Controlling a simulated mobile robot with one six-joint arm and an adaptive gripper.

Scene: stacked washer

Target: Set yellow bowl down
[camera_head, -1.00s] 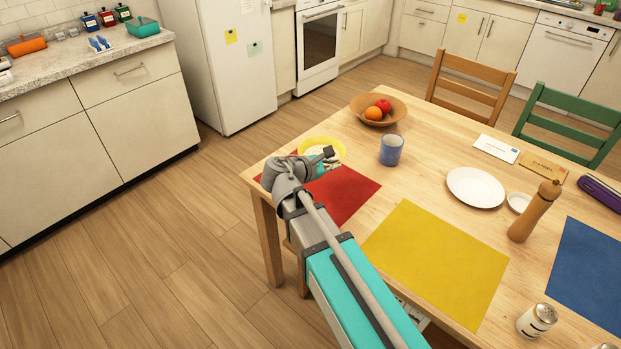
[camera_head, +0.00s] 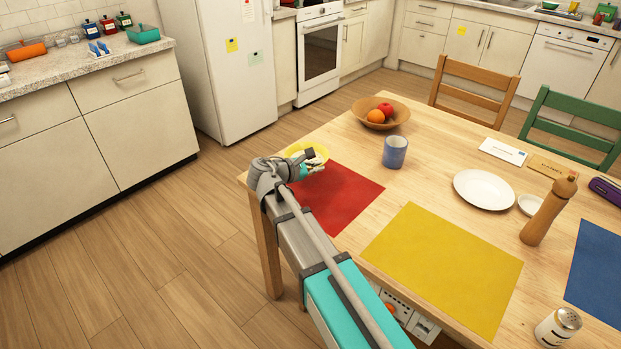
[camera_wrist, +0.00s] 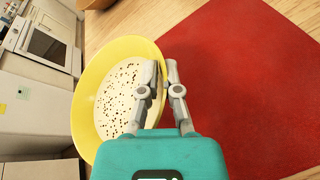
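The yellow bowl (camera_head: 297,150), pale inside with dark specks, is by the far left corner of the table, beside the red placemat (camera_head: 340,194). My gripper (camera_head: 317,161) is at the bowl's near right side, and my wrist hides part of the bowl. In the wrist view the bowl (camera_wrist: 87,95) looks tilted and fills the left middle. The fingers of my gripper (camera_wrist: 164,70) straddle its right rim, one inside and one outside, and look shut on it. The red placemat (camera_wrist: 250,90) lies to the right. Whether the bowl touches the table cannot be told.
A fruit bowl (camera_head: 367,121) and a blue mug (camera_head: 395,152) stand beyond the red placemat. A yellow placemat (camera_head: 440,268), white plate (camera_head: 484,190) and pepper mill (camera_head: 547,212) are farther right. Bare wood lies between the red placemat and the mug.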

